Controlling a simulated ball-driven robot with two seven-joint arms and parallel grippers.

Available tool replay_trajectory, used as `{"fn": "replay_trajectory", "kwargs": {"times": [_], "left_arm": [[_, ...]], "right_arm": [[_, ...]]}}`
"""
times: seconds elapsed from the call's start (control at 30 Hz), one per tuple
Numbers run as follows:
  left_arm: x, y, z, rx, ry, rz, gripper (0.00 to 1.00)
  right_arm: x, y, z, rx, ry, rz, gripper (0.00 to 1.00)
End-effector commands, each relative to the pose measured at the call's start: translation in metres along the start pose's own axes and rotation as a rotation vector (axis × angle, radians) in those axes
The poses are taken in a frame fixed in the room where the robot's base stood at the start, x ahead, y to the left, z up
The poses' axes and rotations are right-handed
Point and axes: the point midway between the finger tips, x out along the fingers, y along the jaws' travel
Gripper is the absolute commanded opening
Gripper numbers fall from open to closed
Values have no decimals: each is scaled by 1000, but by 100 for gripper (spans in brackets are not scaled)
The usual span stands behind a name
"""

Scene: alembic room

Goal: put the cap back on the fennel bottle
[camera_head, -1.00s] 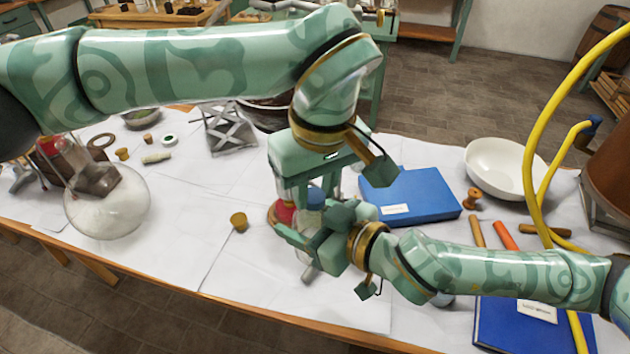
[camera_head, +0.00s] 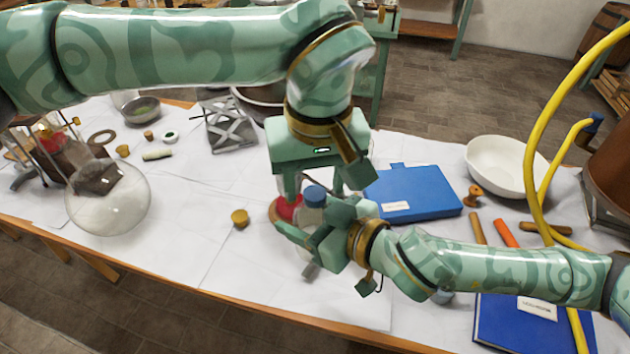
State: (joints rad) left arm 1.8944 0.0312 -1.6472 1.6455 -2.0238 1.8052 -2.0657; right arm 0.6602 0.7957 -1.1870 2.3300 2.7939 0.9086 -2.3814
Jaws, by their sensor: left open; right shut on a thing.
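A clear bottle (camera_head: 309,217) stands near the table's middle, its lower part hidden by my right gripper (camera_head: 308,232). My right gripper is shut on the bottle from the right. My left gripper (camera_head: 315,187) points down from above, open, with its fingers on either side of the cap. No bottle label is readable.
A red vessel on a brown round base (camera_head: 280,211) stands close to the bottle's left. A yellow-brown stopper (camera_head: 239,218) lies further left, near a large round glass flask (camera_head: 108,197). A blue box (camera_head: 412,193) and white bowl (camera_head: 502,166) are at the right. The front-left tabletop is clear.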

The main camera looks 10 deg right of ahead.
Motion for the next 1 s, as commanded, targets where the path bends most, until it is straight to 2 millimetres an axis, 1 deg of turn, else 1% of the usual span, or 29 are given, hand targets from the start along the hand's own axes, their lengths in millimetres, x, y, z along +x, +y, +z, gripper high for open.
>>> {"fn": "replay_trajectory", "kwargs": {"times": [0.1, 0.2, 0.3, 0.57, 0.6, 0.7, 0.77, 0.87, 0.97, 1.0], "left_arm": [[-18, 0, -3, 0, 4, 2, 50], [-30, 0, -4, 0, 3, 1, 50], [-36, 0, -5, 1, 3, 1, 50], [-38, 0, -5, 1, 0, 1, 50], [-38, 0, -5, 1, 1, 1, 47], [-43, 1, -7, -1, 17, -1, 47], [-44, 0, 2, -7, -36, -4, 47], [-49, 8, 25, -3, -164, 35, 47], [-61, 28, 54, -63, -338, 132, 47], [-68, 39, 65, -117, -417, 177, 47]], "right_arm": [[0, 0, -1, -1, 2, 0, 0], [0, 0, -1, -1, 2, 0, 0], [0, 0, -1, -1, 2, 0, 0], [0, 0, -1, -1, 2, 0, 0], [0, 0, -1, -1, 2, 0, 0], [0, 0, -1, -1, 2, 0, 0], [0, 0, -1, -1, 2, 0, 0], [0, 0, -1, -1, 2, 0, 0], [0, 0, -1, -1, 2, 0, 0], [0, 0, -1, -1, 2, 0, 0]]}}
